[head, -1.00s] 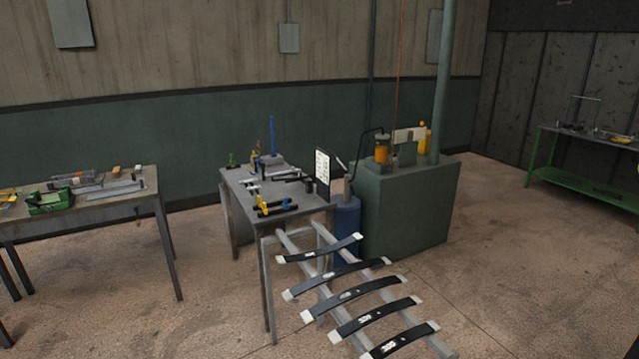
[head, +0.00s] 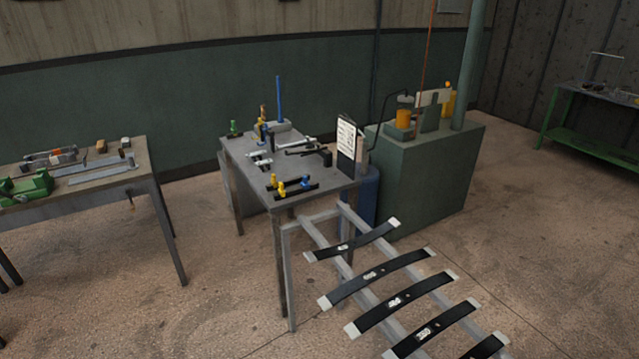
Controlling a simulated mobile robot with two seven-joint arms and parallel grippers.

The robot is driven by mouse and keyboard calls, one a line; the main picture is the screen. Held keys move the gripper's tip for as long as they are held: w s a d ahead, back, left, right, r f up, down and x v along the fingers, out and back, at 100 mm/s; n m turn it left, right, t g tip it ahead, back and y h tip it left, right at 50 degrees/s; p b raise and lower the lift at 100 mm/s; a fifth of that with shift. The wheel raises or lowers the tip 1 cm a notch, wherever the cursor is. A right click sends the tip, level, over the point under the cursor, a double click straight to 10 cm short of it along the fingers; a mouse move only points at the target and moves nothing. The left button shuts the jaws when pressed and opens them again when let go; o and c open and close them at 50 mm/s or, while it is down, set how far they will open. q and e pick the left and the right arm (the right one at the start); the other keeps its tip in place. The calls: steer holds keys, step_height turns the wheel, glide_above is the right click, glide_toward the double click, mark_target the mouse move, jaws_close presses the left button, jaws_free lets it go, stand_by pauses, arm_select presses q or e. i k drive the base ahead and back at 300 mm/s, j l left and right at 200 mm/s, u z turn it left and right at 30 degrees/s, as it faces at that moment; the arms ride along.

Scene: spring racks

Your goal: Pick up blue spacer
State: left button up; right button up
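A small blue piece (head: 306,182), which looks like the blue spacer, sits at the right end of a black bar near the front edge of the middle table (head: 240,160). Yellow pieces (head: 280,187) stand to its left on the same bar. A tall blue rod (head: 280,100) stands upright in a grey block at the back of this table. Neither of my grippers is in view.
A rack with several black leaf springs (head: 372,277) stands before the table at lower right. A green cabinet (head: 430,185) and blue cylinder (head: 365,196) are behind it. A left bench (head: 130,172) holds tools. Floor (head: 230,290) between bench and table is clear.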

mark_target(306, 186)
steer(key=i+j, duration=0.4)
steer(key=z, duration=0.6)
steer(key=i+j+z, duration=0.15)
steer(key=z, duration=0.15)
steer(key=i+j+z, duration=0.15)
steer(key=j+z, duration=0.15)
steer(key=i+j+z, duration=0.1)
steer(key=j+z, duration=0.2)
steer(key=i+j+z, duration=0.15)
steer(key=j, duration=0.4)
steer(key=j+z, duration=0.15)
steer(key=j, duration=0.85)
steer(key=i+j, duration=0.15)
steer(key=j, duration=0.8)
steer(key=i+z, duration=0.05)
steer(key=i, duration=0.05)
